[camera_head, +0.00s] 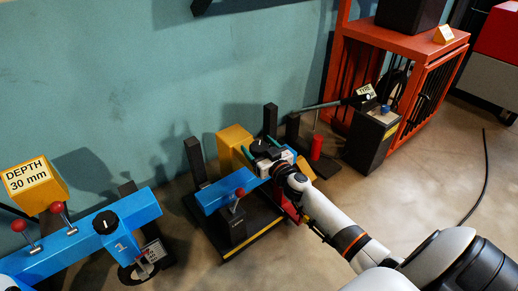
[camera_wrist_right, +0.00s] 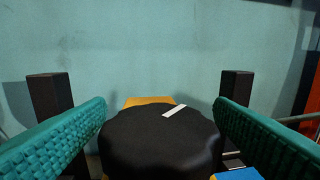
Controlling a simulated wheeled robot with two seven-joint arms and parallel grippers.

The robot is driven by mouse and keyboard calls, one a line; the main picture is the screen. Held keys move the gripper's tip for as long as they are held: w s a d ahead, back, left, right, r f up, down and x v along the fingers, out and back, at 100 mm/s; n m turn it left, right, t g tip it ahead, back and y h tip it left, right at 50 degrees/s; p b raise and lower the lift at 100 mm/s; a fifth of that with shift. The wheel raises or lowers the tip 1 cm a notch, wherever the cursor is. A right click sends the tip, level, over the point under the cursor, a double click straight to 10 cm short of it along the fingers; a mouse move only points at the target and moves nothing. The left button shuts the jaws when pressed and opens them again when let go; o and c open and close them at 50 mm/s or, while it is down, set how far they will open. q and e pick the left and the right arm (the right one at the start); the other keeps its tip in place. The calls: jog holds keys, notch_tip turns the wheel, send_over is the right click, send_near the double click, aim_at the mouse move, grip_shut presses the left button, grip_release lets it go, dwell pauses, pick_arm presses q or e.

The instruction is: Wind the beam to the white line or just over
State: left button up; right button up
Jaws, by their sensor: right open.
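My right gripper (camera_head: 261,151) is open over the middle machine, around a black hand knob (camera_head: 262,146). In the right wrist view the knob (camera_wrist_right: 160,145) lies between the two green ribbed fingers, with visible gaps on both sides. A short white mark (camera_wrist_right: 175,111) on its top points up and to the right. The blue beam (camera_head: 223,190) of this machine runs from the knob toward the lower left. I cannot make out a white line for the beam; my gripper and arm hide part of it. My left gripper is not in view.
Black posts (camera_head: 194,160) and a yellow block (camera_head: 233,145) stand by the beam. A red-knobbed lever (camera_head: 239,196) rises at its near end. A second blue machine (camera_head: 90,240) with a "DEPTH 30 mm" sign (camera_head: 30,180) is at left, an orange cage (camera_head: 420,90) at right.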

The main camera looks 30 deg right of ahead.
jog(key=c, duration=1)
jog(key=shift+a+r+m+h+p, duration=0.1)
jog(key=shift+m+h+p, duration=0.3)
jog(key=shift+h+p, duration=0.15)
